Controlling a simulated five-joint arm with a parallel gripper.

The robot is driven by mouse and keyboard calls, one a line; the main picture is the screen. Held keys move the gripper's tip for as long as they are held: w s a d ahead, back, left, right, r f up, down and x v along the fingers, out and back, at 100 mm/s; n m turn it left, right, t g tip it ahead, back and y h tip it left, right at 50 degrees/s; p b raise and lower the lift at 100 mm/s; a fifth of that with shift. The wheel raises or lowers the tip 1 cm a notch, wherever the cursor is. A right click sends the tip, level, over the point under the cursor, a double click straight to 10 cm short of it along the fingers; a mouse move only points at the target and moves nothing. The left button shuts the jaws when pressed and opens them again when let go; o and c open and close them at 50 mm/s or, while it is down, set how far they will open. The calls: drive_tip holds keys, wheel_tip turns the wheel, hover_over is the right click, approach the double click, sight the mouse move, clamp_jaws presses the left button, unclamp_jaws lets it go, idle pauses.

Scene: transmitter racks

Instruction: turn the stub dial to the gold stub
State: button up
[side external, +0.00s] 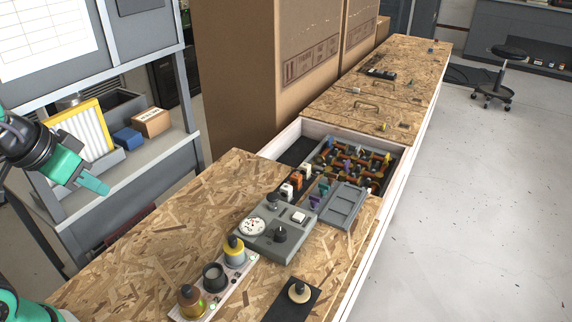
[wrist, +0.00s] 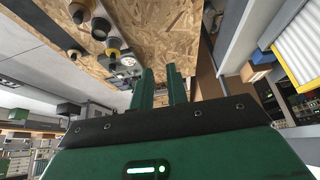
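A grey box (side external: 278,228) stands on the chipboard bench with a black dial knob (side external: 280,234), a white round gauge (side external: 252,227) and a white switch. I cannot tell for certain which knob is the stub dial. Beside the box, a pale strip (side external: 221,286) carries a yellow-topped stub (side external: 235,250), a black cup-like stub (side external: 213,276) and a brown-gold stub (side external: 191,299). My gripper (side external: 97,187) hangs at the left, well away from all of them. In the wrist view its two green fingers (wrist: 159,78) are apart with nothing between them.
A black plate with a knob (side external: 298,291) lies near the bench's front edge. An open drawer (side external: 290,131) with coloured parts stands behind the grey box. Large cardboard boxes (side external: 240,70) stand at the back. A shelf with a yellow-framed filter (side external: 80,130) is near my gripper.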

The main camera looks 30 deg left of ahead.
drive_tip(key=o, duration=0.6)
drive_tip(key=shift+w+d+r, duration=0.1)
drive_tip(key=shift+w+r, duration=0.05)
drive_tip(key=shift+w, duration=0.15)
drive_tip(key=w+d+m+g, duration=0.2)
drive_tip(key=w+d+m, duration=0.3)
drive_tip(key=w, duration=0.3)
drive_tip(key=w+d+m+g, duration=0.1)
drive_tip(key=w+d+m, duration=0.35)
drive_tip(key=w, duration=0.25)
drive_tip(key=w+d+f+m+g, duration=0.1)
drive_tip(key=w+d+f+m, duration=0.2)
drive_tip(key=d+f, duration=0.1)
drive_tip(key=w+d+f+m+g, duration=0.1)
drive_tip(key=w+d+f+m, duration=0.2)
drive_tip(key=d+f, duration=0.1)
drive_tip(key=w+d+f+m, duration=0.3)
drive_tip(key=d+f, duration=0.1)
drive_tip(key=shift+f+g, duration=0.4)
drive_tip(key=shift+w+d+f, duration=0.1)
drive_tip(key=shift+d+f, duration=0.3)
drive_tip(key=shift+f, duration=0.05)
